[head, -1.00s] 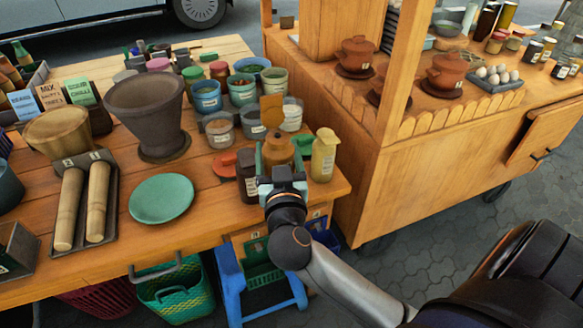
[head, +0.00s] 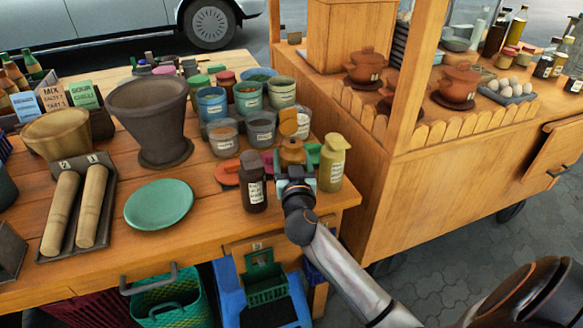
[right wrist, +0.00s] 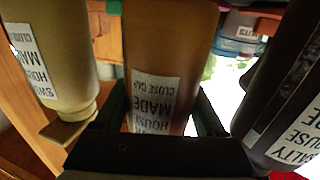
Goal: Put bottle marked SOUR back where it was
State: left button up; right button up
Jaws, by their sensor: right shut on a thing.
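An orange-brown bottle (head: 292,153) with an orange cap is upright in my right gripper (head: 294,179), near the table's right corner. In the right wrist view the bottle (right wrist: 170,45) appears upside down between the fingers of my right gripper (right wrist: 160,112). Its label reads HOUSE MADE and CLOSE CAP; the top word is hidden. A yellow bottle (head: 332,163), labelled SWEET in the wrist view (right wrist: 52,50), stands to its right. A dark bottle (head: 253,182), labelled SALTY in the wrist view (right wrist: 290,90), stands to its left. Whether the held bottle touches the table cannot be told. My left gripper is out of view.
Several jars and tubs (head: 260,130) stand close behind the bottles. A red lid (head: 228,173) lies left of the dark bottle, and a green plate (head: 160,204) lies further left. A wooden cart (head: 400,175) stands to the right, across a narrow gap.

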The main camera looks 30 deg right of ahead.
jog(key=shift+f+b, duration=0.3)
jog(key=shift+f, duration=0.6)
jog(key=o, duration=1.4)
jog(key=shift+f, duration=0.1)
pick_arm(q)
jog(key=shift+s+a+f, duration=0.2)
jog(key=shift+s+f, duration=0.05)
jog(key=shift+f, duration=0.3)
pick_arm(e)
jog(key=shift+o, duration=0.2)
